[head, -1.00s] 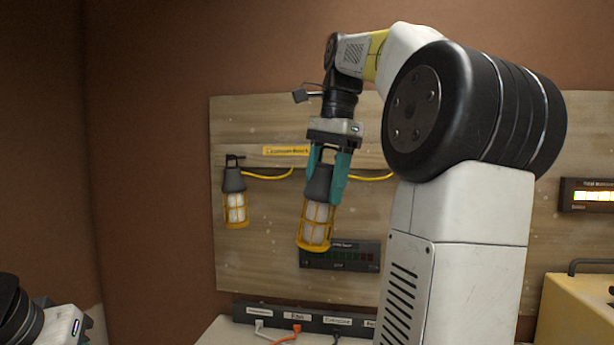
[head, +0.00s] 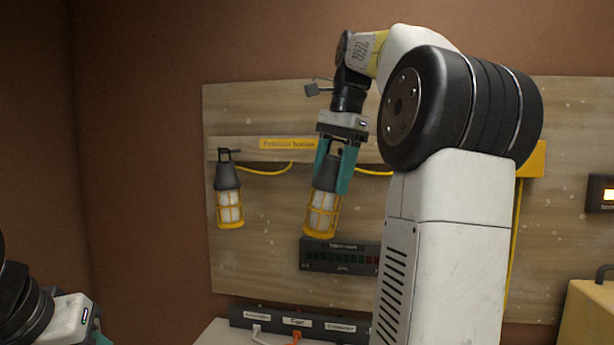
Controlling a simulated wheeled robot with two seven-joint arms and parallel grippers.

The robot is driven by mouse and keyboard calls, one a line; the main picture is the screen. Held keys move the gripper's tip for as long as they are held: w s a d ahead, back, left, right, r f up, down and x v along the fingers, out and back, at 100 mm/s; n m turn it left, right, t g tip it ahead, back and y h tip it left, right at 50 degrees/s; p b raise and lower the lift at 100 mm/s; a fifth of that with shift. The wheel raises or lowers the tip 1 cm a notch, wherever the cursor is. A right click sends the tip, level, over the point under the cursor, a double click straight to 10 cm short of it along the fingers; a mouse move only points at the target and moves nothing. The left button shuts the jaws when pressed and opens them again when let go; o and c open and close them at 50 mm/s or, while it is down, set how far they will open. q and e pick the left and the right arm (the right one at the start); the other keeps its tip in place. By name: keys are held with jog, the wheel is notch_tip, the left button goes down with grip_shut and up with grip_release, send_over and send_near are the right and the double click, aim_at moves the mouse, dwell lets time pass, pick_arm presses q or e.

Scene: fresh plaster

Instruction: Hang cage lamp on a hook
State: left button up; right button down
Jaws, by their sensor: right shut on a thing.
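A cage lamp (head: 322,208) with a yellow cage and dark top is held by my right gripper (head: 337,178). Its teal fingers are shut around the lamp's upper part, and the lamp hangs slightly tilted in front of the wooden board. A second cage lamp (head: 229,205) hangs from a dark hook (head: 230,153) at the left end of the wooden rail (head: 240,150). A yellow label (head: 287,144) is on the rail. Other hooks are not visible; my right arm covers part of the rail. My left gripper (head: 98,338) is only partly in view at the bottom left, its fingertips cut off.
A dark panel (head: 330,256) is on the board below the held lamp. A power strip (head: 270,320) with plugged cables runs along the bottom. Yellow cable (head: 265,171) loops below the rail. A yellow case (head: 590,310) stands at the lower right.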

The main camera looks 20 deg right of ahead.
jog(key=w+d+f, duration=0.2)
jog(key=w+d, duration=0.2)
jog(key=w, duration=0.2)
jog(key=shift+w, duration=0.35)
dwell(0.6)
dwell(0.6)
